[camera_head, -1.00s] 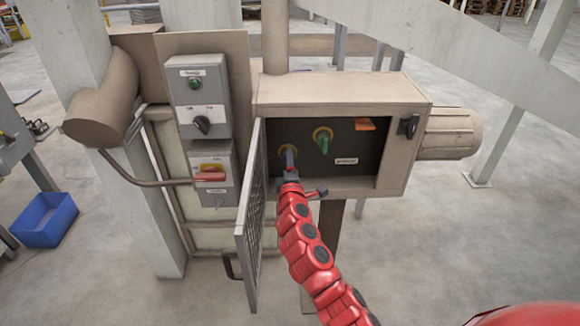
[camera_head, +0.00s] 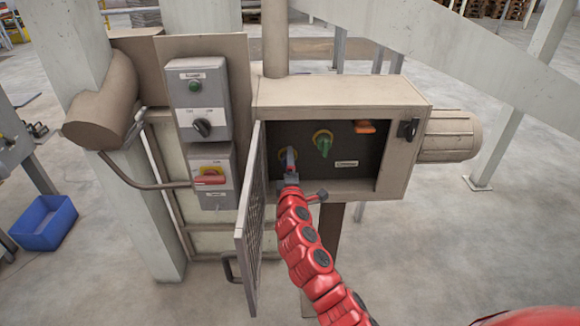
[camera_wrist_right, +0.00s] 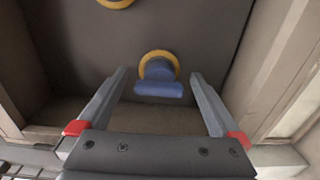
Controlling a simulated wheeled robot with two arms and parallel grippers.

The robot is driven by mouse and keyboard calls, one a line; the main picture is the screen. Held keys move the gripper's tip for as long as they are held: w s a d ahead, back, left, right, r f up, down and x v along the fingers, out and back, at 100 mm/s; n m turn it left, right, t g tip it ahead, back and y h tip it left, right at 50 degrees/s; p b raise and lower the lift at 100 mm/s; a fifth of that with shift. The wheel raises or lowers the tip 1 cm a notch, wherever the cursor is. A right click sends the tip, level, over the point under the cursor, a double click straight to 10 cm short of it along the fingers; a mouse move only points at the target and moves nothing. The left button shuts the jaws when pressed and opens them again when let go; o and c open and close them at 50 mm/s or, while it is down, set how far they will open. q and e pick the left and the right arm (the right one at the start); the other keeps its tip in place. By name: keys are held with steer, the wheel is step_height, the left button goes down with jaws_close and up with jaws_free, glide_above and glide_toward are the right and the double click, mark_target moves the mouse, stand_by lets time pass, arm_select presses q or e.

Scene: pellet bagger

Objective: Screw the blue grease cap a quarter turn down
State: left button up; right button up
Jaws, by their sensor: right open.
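The blue grease cap (camera_wrist_right: 160,84) is in the right wrist view, with a wide grip bar and a yellow ring (camera_wrist_right: 157,57) behind it. My right gripper (camera_wrist_right: 158,76) is open, with one finger on each side of the cap and a visible gap to both. The bar lies crosswise between the fingers. In the head view my right gripper (camera_head: 291,163) reaches into the open box (camera_head: 340,90) at the left yellow ring and mostly hides the blue cap. My left gripper is not in view.
A green cap (camera_head: 322,145) on its own yellow ring sits right of my gripper, with an orange part (camera_head: 364,127) beyond it. The mesh door (camera_head: 250,220) stands open close to the left of my arm. The box walls surround the reach.

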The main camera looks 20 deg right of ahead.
steer(key=b+v, duration=0.3)
steer(key=v, duration=1.4)
steer(key=shift+s, duration=0.15)
